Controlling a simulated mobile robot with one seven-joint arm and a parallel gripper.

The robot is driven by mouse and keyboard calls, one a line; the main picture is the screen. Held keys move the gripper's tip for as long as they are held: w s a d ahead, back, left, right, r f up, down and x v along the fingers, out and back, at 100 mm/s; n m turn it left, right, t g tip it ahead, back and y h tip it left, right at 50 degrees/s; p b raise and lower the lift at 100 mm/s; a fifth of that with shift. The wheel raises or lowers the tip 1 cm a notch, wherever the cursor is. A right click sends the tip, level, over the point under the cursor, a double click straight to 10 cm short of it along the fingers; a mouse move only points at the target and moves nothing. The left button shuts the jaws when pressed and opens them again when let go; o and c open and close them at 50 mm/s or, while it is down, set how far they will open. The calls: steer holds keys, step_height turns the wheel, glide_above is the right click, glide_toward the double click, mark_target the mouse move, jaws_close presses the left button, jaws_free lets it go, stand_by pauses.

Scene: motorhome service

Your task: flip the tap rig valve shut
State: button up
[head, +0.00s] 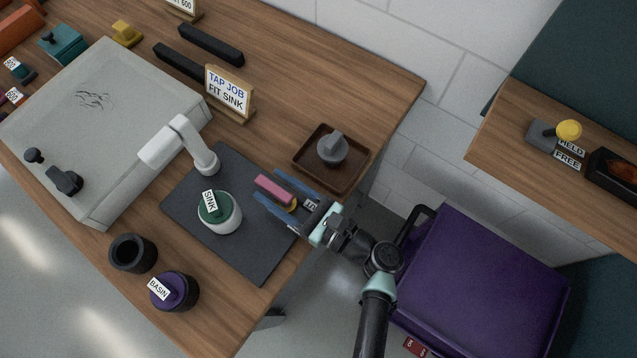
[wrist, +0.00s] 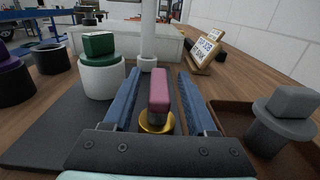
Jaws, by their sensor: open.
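A pink lever (head: 275,193) on a round brass-coloured base (head: 292,205) is at the right edge of the dark mat; it looks like the tap rig valve. In the wrist view the pink lever (wrist: 159,92) stands between my blue fingers, above the brass base (wrist: 157,123). My gripper (head: 268,185) is open around the lever, one finger on each side, with a visible gap to each. It also shows in the wrist view (wrist: 158,72). The white tap (head: 195,145) stands at the mat's far corner. The lever's lower mounting is partly hidden by my gripper.
The green-topped SINK cartridge (head: 218,212) stands on the mat (head: 255,260). A brown tray (head: 302,151) with a grey knobbed part (head: 332,148) is close on the right. A purple BASIN cartridge (head: 176,291) and black cup (head: 132,253) stand near the front edge.

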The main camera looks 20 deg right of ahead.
steer(key=b+v, duration=0.1)
steer(key=v, duration=0.9)
steer(key=shift+s+d, duration=0.2)
steer(key=shift+s, duration=0.05)
